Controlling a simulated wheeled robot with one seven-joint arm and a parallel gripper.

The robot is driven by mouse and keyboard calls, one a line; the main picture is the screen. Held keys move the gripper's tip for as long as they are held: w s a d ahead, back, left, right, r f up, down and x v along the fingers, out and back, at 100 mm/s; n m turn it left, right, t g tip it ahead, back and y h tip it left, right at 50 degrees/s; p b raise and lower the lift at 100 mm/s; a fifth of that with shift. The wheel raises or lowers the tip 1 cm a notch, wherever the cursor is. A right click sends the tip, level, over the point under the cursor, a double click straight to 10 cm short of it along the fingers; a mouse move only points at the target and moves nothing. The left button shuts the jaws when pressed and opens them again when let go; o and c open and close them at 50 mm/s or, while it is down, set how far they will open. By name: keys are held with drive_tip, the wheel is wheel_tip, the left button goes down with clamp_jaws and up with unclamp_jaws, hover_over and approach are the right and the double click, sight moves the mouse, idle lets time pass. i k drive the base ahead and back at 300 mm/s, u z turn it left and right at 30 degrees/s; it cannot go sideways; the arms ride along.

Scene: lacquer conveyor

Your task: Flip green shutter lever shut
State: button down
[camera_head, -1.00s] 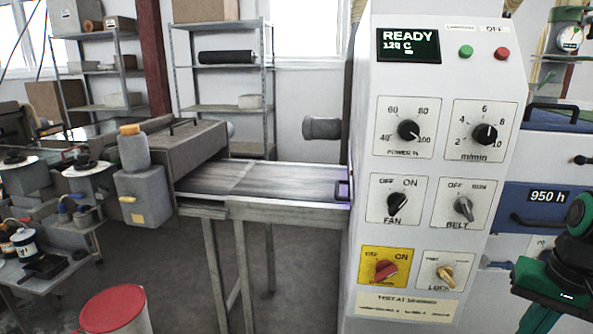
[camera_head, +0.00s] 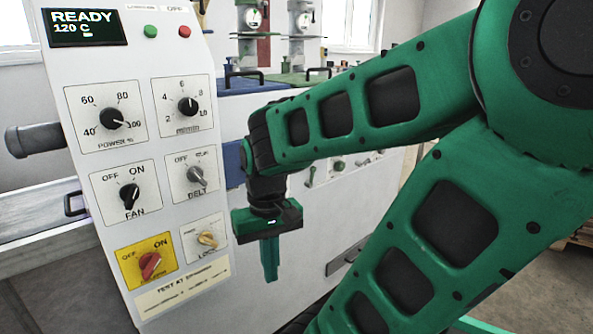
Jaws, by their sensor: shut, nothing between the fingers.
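The control panel (camera_head: 217,232) with dials and switches stands close left of my gripper. Several small knobs (camera_head: 338,166) sit right of the lever. A dark bar handle (camera_head: 344,262) is lower right. My green arm covers much of the right side.

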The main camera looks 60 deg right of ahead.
sight(309, 184)
drive_tip(key=u, duration=0.05)
drive_tip(key=i, duration=0.35)
drive_tip(key=z, duration=0.75)
